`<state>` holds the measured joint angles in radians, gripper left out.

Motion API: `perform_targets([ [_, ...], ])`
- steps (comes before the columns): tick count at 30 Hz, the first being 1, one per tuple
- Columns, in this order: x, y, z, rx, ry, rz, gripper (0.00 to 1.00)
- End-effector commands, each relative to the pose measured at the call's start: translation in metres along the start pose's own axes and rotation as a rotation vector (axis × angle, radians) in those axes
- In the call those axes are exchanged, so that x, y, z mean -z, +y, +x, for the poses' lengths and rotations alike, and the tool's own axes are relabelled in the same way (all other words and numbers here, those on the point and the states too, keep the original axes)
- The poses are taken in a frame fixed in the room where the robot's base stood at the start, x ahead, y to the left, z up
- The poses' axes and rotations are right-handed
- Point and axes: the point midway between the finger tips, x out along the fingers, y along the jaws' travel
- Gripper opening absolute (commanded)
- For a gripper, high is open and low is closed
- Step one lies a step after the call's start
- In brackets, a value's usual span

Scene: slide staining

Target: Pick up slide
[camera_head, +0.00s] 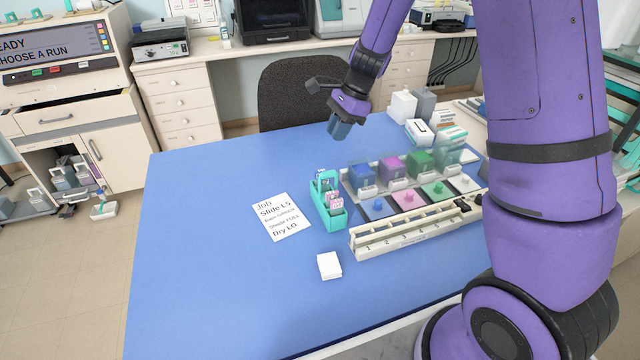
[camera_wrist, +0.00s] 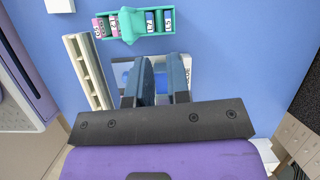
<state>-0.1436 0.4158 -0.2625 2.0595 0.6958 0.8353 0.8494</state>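A teal slide holder (camera_head: 328,213) stands on the blue table, and it also shows at the top of the wrist view (camera_wrist: 130,23). Pink-labelled slides (camera_head: 335,200) are in one end and blue-labelled slides (camera_head: 323,180) in the other. In the wrist view, the blue slide at the far right (camera_wrist: 168,20) seems to read L5. A job card (camera_head: 281,217) reading "Slide L5" lies left of the holder. My gripper (camera_head: 340,129) is raised above the far side of the table, apart from the holder. Its blue fingers (camera_wrist: 162,80) are apart, with nothing visible held.
A white numbered rack (camera_head: 405,228) lies right of the holder. Behind it are several staining jars (camera_head: 393,170) with coloured contents. A small white block (camera_head: 329,265) sits in front. A dark chair (camera_head: 310,95) stands behind the table. The table's left side is clear.

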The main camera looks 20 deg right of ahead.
Motion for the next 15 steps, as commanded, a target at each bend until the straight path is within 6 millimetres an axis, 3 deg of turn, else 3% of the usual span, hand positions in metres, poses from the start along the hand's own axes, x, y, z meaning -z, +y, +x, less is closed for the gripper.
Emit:
perform_targets([
  [4, 0.011, -0.01, 0.022, -0.014, -0.002, 0.084, 0.17],
  [11, 0.015, -0.013, 0.039, -0.017, -0.003, 0.112, 0.17],
  [15, 0.014, -0.012, 0.059, -0.019, -0.003, 0.111, 0.17],
])
